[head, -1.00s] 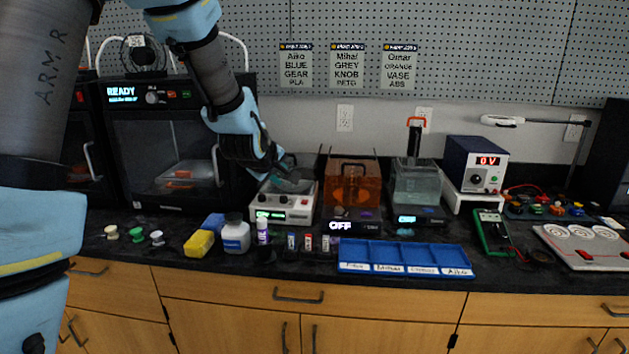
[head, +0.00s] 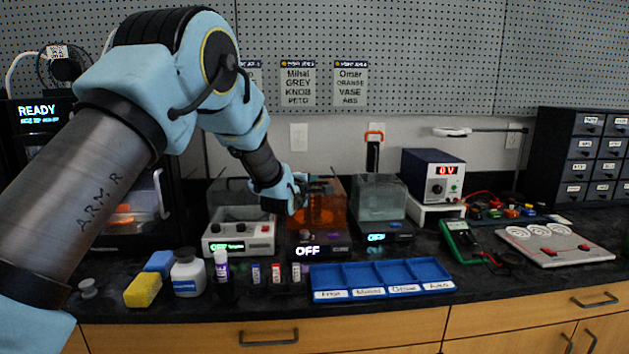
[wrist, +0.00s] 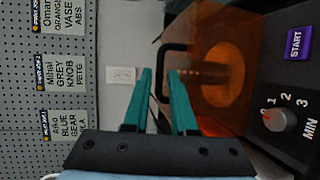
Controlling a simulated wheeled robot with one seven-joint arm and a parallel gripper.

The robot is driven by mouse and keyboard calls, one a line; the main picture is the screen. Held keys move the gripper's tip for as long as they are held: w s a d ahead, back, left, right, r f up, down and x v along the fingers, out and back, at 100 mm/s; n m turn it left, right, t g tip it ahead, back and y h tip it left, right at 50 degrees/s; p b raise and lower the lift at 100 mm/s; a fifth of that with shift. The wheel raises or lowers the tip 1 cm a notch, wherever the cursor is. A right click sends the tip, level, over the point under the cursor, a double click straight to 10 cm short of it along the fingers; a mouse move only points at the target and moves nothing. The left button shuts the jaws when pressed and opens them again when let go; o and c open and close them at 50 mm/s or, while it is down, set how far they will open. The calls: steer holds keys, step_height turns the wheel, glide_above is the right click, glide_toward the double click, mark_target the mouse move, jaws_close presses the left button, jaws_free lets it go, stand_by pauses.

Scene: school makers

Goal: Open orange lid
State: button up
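The orange see-through lid (head: 328,207) sits over the black-based unit marked OFF, in the middle of the bench. It looks closed. In the wrist view the orange lid (wrist: 222,75) fills the centre right, with a round shape visible through it. Its black handle (wrist: 172,47) stands out toward my gripper. My gripper (wrist: 160,72) is open, its two teal fingers apart, with part of the dark handle seen between them; contact cannot be told. In the head view my gripper (head: 318,182) is at the lid's upper left, and my wrist hides part of the lid.
A white unit with a grey cover (head: 238,235) stands left of the orange one, and a clear-walled tank (head: 380,198) stands to its right. Bottles, small vials and a blue divided tray (head: 382,278) line the front. A START label and MIN dial (wrist: 281,119) show beside the lid.

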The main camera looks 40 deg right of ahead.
steer(key=shift+x, duration=1.2)
steer(key=shift+c, duration=0.3)
jaws_close()
